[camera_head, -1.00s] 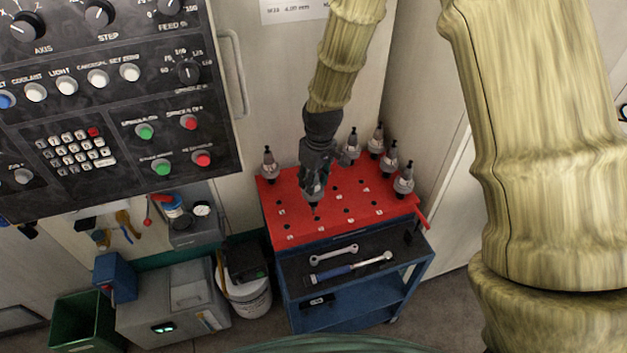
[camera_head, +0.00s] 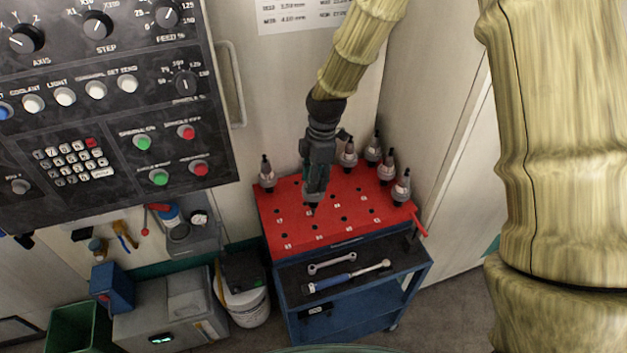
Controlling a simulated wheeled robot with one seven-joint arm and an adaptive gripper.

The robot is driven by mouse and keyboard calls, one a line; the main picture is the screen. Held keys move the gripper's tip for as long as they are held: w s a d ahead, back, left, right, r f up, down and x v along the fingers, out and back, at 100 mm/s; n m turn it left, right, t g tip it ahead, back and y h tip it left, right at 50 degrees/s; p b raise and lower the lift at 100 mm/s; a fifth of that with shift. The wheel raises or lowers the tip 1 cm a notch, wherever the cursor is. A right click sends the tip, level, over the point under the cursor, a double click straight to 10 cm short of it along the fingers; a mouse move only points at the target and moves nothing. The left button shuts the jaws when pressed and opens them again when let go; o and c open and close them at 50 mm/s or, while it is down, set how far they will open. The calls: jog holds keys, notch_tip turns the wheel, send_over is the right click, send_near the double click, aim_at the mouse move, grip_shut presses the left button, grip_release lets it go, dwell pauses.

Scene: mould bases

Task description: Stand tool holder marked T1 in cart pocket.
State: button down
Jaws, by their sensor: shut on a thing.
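My gripper (camera_head: 315,190) points down over the middle of the red top (camera_head: 345,222) of the tool cart. It is shut on a tool holder (camera_head: 312,199), which is mostly hidden by the fingers. The holder's lower end is close above the red top or at it; I cannot tell whether it is in a pocket. No T1 mark is readable. The red top has rows of dark round pockets with small white labels, several of them empty in front of and beside my gripper.
One tool holder (camera_head: 266,175) stands at the cart's back left; several more (camera_head: 401,189) stand along the back and right. A control panel (camera_head: 110,110) hangs at the left.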

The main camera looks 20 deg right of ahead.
aim_at(316, 197)
jog(key=shift+d+r+n, duration=0.1)
jog(key=shift+r+n, duration=0.15)
jog(key=shift+n, duration=0.65)
jog(key=shift+f+b, duration=1.75)
jog(key=shift+f, duration=0.95)
jog(key=shift+w+d+p, duration=0.1)
jog(key=shift+p, duration=0.5)
jog(key=shift+f, duration=0.2)
jog(key=shift+f+b, duration=0.6)
jog(key=shift+f, duration=0.8)
